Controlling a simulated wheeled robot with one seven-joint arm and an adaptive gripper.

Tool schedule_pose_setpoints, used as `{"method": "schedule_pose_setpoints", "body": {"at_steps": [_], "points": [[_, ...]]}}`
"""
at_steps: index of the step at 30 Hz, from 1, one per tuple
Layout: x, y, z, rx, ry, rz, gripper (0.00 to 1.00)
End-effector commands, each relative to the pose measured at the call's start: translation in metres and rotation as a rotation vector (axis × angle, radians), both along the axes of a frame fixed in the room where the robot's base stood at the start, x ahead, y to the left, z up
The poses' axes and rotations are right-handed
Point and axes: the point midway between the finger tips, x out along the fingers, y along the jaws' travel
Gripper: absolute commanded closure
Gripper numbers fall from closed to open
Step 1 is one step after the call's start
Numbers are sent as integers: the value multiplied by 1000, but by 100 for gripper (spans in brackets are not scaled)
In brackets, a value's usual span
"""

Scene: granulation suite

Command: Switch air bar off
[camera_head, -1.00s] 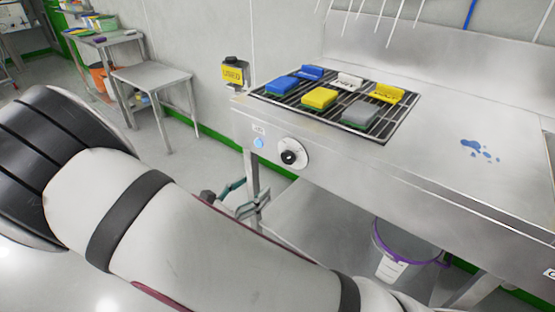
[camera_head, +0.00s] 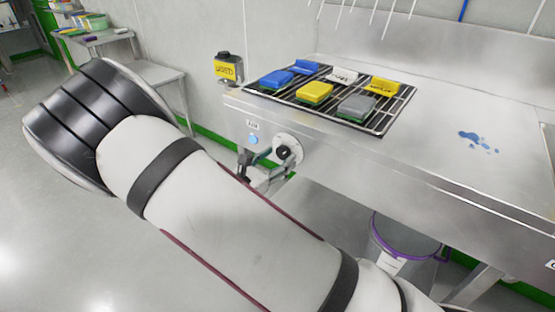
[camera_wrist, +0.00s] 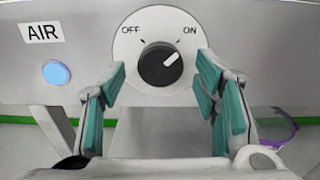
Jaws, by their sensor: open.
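The air switch is a black rotary knob (camera_wrist: 160,64) on a round white plate marked OFF at left and ON at right; its white pointer line aims up and right, towards ON. An AIR label (camera_wrist: 41,33) and a lit blue lamp (camera_wrist: 57,73) sit left of it. In the head view the knob (camera_head: 283,152) is on the front panel of the steel bench. My gripper (camera_wrist: 158,100) is open, its teal pads apart on either side and below the knob, not closed on it. In the head view my gripper (camera_head: 262,168) is close to the knob, partly hidden by my arm.
The steel bench (camera_head: 430,135) carries a rack (camera_head: 373,123) with blue, yellow, white and grey blocks, and a blue spill (camera_head: 475,140). A purple-rimmed bucket (camera_head: 405,246) stands below.

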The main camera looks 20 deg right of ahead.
Motion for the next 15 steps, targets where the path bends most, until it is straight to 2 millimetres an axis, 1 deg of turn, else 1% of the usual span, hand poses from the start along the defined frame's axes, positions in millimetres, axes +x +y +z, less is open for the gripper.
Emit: {"method": "schedule_pose_setpoints", "body": {"at_steps": [3, 10, 11, 12, 14, 15], "points": [[2, -3, 0, 0, 0, 0, 44], [3, -3, 0, 0, 0, 0, 44], [3, -3, 0, 0, 0, 0, 48], [2, -3, 0, 0, 0, 0, 57], [2, -3, 0, 0, 0, 0, 71], [2, -3, 0, 0, 0, 0, 80]]}}
